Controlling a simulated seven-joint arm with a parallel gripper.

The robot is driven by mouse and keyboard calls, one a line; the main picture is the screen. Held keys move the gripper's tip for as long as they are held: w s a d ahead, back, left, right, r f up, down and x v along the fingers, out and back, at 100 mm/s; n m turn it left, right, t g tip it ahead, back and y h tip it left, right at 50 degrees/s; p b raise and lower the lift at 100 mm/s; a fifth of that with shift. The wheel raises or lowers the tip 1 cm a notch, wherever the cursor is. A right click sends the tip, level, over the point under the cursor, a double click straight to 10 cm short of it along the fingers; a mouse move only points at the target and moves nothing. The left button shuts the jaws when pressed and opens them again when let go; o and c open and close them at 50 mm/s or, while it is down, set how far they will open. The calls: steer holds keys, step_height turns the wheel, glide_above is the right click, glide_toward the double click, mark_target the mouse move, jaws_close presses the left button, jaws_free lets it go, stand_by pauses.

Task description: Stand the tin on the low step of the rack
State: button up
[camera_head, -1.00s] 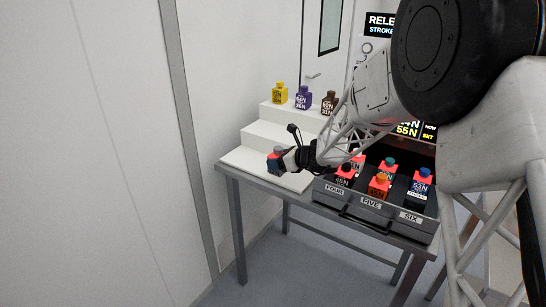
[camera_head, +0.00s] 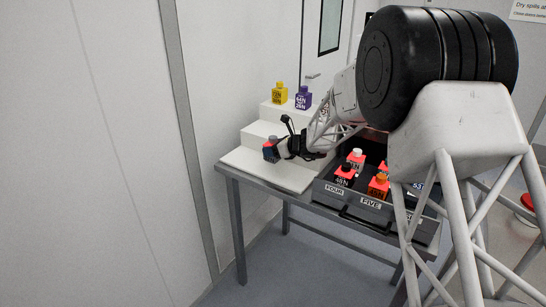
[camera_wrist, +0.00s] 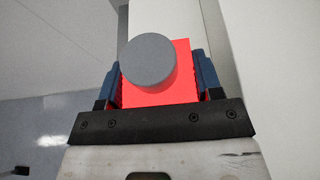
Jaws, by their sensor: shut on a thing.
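The tin (camera_head: 270,150) has a grey cap, a red top and a dark body. My gripper (camera_head: 280,149) is shut on it, over the left part of the low step (camera_head: 262,172) of the white stepped rack (camera_head: 254,141). In the wrist view the tin's grey cap and red top (camera_wrist: 183,88) show between the two blue finger pads. The tin looks roughly upright in the head view. I cannot tell whether its base touches the step.
A yellow tin (camera_head: 280,93) and a purple tin (camera_head: 303,98) stand on the rack's top step. A dark drawer tray (camera_head: 352,205) with several red-topped tins is at the right. The rest of the low step looks clear.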

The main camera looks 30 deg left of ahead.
steer(key=shift+f, duration=1.7)
steer(key=shift+f, duration=0.15)
steer(key=o, duration=1.1)
steer(key=shift+o, duration=0.2)
steer(key=shift+d, duration=0.1)
steer(key=v, duration=1.2)
